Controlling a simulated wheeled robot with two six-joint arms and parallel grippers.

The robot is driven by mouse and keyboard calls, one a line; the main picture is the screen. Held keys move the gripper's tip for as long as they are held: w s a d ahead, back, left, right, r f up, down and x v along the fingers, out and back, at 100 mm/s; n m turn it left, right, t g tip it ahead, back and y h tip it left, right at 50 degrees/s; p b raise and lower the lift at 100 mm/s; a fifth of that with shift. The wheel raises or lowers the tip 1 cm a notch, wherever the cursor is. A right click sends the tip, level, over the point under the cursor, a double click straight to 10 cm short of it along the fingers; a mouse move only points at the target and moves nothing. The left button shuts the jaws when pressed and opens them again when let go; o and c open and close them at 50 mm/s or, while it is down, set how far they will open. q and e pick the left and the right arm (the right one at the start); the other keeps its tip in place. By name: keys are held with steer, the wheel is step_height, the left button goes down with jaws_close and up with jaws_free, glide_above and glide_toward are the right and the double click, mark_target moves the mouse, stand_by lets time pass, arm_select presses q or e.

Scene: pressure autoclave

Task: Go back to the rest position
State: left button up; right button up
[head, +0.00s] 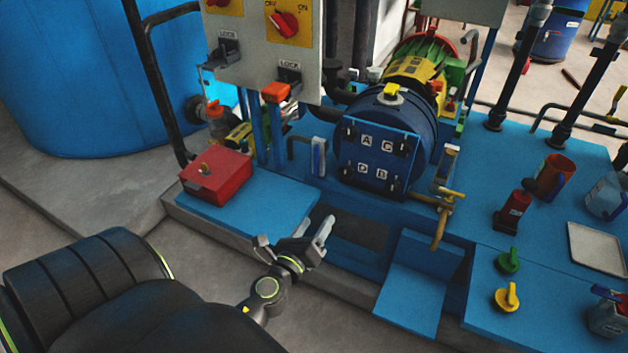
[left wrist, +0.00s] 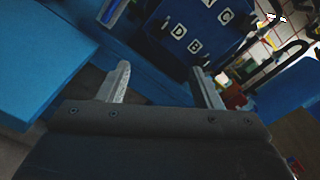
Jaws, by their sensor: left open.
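My left gripper (head: 294,240) is open and empty, held in front of the blue platform's front edge. In the left wrist view its two fingers (left wrist: 160,88) stand wide apart with nothing between them. Ahead of it is the blue autoclave door (head: 377,158) with plates lettered A, B, C and D; the door also shows in the left wrist view (left wrist: 190,30). The gripper is apart from the door. My right gripper is in neither view.
A red box (head: 216,178) sits on the blue platform left of my gripper. A control panel (head: 262,40) with red switches stands behind. A brass valve pipe (head: 441,215), an open blue flap (head: 420,285), green (head: 508,261) and yellow (head: 507,297) knobs lie right. Grey floor is in front.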

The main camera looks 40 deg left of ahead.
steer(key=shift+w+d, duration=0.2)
arm_select(q)
steer(key=s+a+f+n+g+p, duration=0.1)
steer(key=s+f+n+g+p, duration=0.35)
steer(key=f, duration=0.65)
steer(key=s+f+n+g+p, duration=0.1)
steer(key=s+f+n+g, duration=0.35)
steer(key=f+n, duration=0.5)
steer(key=s+d+f+n+g+h+p, duration=0.1)
steer(key=s+f+n, duration=0.3)
steer(key=s, duration=0.5)
steer(key=s+d+f+n+g+h+p, duration=0.1)
steer(key=s+f+n+g, duration=0.3)
steer(key=s, duration=0.5)
steer(key=s+d+f+n+g+h+p, duration=0.1)
steer(key=s+d+f+n+g+p, duration=0.1)
steer(key=s+f, duration=0.4)
steer(key=s+n+p, duration=0.1)
steer(key=s+n, duration=0.1)
steer(key=s, duration=0.1)
steer(key=shift+f+n, duration=0.15)
steer(key=shift+n, duration=0.15)
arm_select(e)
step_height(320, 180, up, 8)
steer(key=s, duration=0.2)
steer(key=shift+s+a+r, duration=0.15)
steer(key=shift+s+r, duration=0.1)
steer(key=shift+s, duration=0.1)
arm_select(q)
steer(key=shift+s, duration=0.1)
